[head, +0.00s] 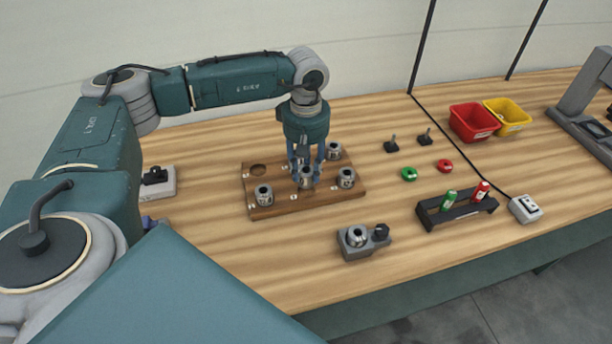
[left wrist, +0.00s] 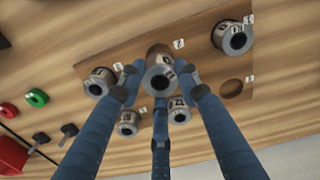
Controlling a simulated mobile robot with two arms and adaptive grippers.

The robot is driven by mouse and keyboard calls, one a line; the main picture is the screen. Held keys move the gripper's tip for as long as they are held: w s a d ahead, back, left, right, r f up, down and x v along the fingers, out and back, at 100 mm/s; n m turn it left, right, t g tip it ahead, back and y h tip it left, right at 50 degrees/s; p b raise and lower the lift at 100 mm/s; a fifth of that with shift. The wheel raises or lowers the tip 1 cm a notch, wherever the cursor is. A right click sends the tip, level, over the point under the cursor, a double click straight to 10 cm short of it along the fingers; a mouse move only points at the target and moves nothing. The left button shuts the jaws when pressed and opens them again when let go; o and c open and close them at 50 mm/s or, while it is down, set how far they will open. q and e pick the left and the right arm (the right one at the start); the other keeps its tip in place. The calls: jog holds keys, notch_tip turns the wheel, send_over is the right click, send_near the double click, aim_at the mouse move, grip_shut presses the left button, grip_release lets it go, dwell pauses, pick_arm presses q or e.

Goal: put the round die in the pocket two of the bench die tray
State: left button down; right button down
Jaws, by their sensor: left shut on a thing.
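My left gripper (head: 306,166) is over the middle of the wooden bench die tray (head: 315,198). Its blue fingers are shut around a grey metal die (head: 306,179) with a round dark hole, which also shows between the fingers in the left wrist view (left wrist: 160,78). The held die looks upright; I cannot tell whether it touches the tray. Whatever lies beneath it is hidden. Other dies stand in the tray at the front left (head: 264,195), right (head: 346,178) and back right (head: 333,151). An empty round pocket (left wrist: 231,88) shows at the tray's back left. My right gripper is not in view.
A grey holder (head: 365,246) with a die and a dark knob stands in front of the tray. To the right are green (head: 409,174) and red rings, a black rack (head: 457,208), and red (head: 472,122) and yellow bins.

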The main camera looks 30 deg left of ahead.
aim_at(307, 170)
pick_arm(q)
notch_tip(307, 170, down, 4)
jog(key=shift+r+p, duration=0.25)
jog(key=shift+p, duration=0.2)
jog(key=shift+f, duration=0.25)
jog(key=shift+f, duration=0.15)
jog(key=c, duration=1.2)
grip_release()
jog(key=shift+s, duration=0.1)
